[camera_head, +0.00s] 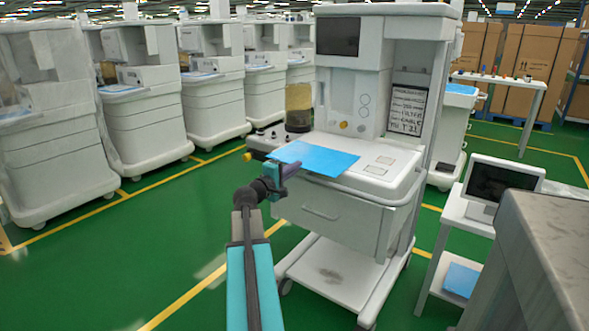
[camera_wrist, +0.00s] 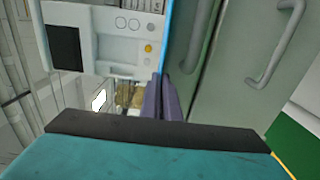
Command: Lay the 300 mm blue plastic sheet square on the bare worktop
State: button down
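The blue plastic sheet (camera_head: 322,160) is flat and roughly level over the front left part of the white worktop (camera_head: 375,182) of the nearest cart. It lies askew to the front edge in the head view. I cannot tell whether it touches the worktop. My gripper (camera_head: 289,171) is at the sheet's near left edge, in front of the cart. In the wrist view its purple fingers (camera_wrist: 163,98) are close together on the sheet (camera_wrist: 167,32), which shows edge-on as a thin blue strip. The sheet hides part of the worktop.
An amber canister (camera_head: 298,106) stands at the worktop's back left, with small knobs beside it. A drawer (camera_head: 325,213) is below the worktop. At right are a small stand with a monitor (camera_head: 500,183) and a grey surface (camera_head: 553,235). Other carts line the left.

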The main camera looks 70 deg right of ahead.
jog(key=c, duration=1.9)
grip_release()
jog(key=shift+c, duration=0.2)
jog(key=v, duration=1.3)
jog(key=shift+a+p, duration=0.35)
jog(key=shift+a, duration=0.05)
jog(key=shift+w, duration=0.15)
